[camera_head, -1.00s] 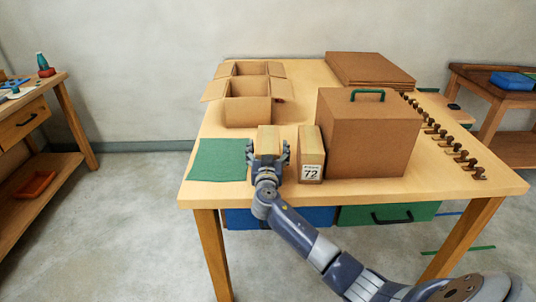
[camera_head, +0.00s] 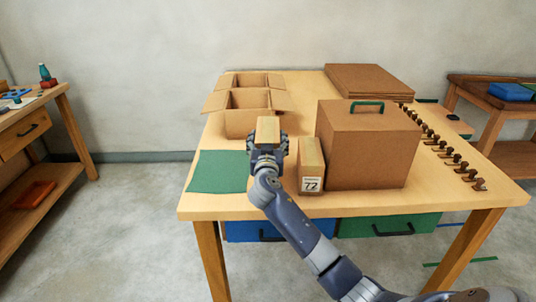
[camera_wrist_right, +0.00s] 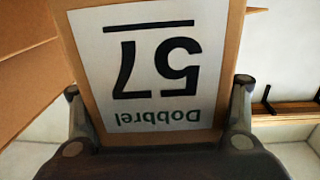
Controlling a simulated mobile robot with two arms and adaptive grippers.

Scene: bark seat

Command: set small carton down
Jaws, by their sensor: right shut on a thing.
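A small carton (camera_head: 268,129) is held in my right gripper (camera_head: 268,146), above the table between the green mat and the carton marked 72. In the right wrist view its white label (camera_wrist_right: 150,70) fills the middle, reading 57 and Dobbrel upside down, with one finger of the right gripper (camera_wrist_right: 157,125) on each side. Another small carton (camera_head: 311,165) with a label 72 stands upright on the table, just right of the gripper. An open box (camera_head: 246,122) stands behind the held carton. My left gripper is not in view.
A large brown box (camera_head: 365,155) with a green handle stands right of the carton marked 72. The green mat (camera_head: 219,171) lies bare at the table's left front. A row of dark pegs lines the right side. Flat cardboard (camera_head: 368,80) lies at the back.

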